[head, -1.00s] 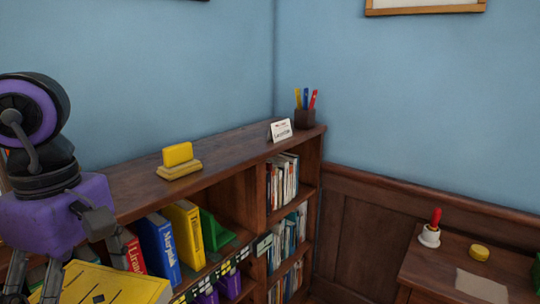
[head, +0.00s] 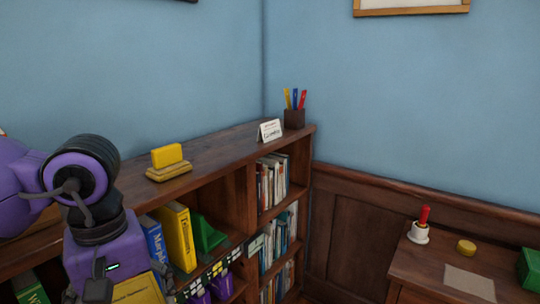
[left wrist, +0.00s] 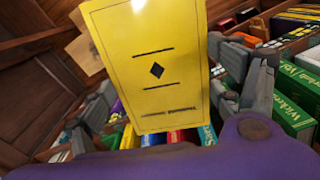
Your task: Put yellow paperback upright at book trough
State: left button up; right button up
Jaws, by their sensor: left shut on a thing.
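The yellow paperback (head: 137,291) is in my left gripper (head: 120,290), at the lower left of the head view and mostly cut off by the bottom edge. In the left wrist view the paperback (left wrist: 150,45) faces the camera, slightly tilted, with dark lines and a diamond on its cover. The left gripper's fingers (left wrist: 158,72) are at its two sides, shut on it. I cannot tell for sure which thing is the book trough. My right gripper is not in view.
A blue book (head: 154,243), another yellow book (head: 180,238) and a green bookend (head: 208,234) stand on the bookcase shelf beside my left gripper. A yellow block (head: 167,156) on a stand, a card (head: 270,131) and a pen cup (head: 294,118) are on top. Green books (left wrist: 292,100) are at right.

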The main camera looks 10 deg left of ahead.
pick_arm(q)
jog(key=w+d+m, duration=0.2)
jog(key=d+m, duration=0.3)
jog(key=d, duration=0.5)
jog(key=w+d+m, duration=0.2)
jog(key=d+m, duration=0.3)
jog(key=d, duration=0.4)
jog(key=s+a+f+p, duration=0.1)
jog(key=s+a+p, duration=0.2)
jog(key=a+p, duration=0.6)
jog(key=shift+a+f+n, duration=0.15)
jog(key=shift+a+n, duration=0.25)
jog(key=shift+a, duration=0.15)
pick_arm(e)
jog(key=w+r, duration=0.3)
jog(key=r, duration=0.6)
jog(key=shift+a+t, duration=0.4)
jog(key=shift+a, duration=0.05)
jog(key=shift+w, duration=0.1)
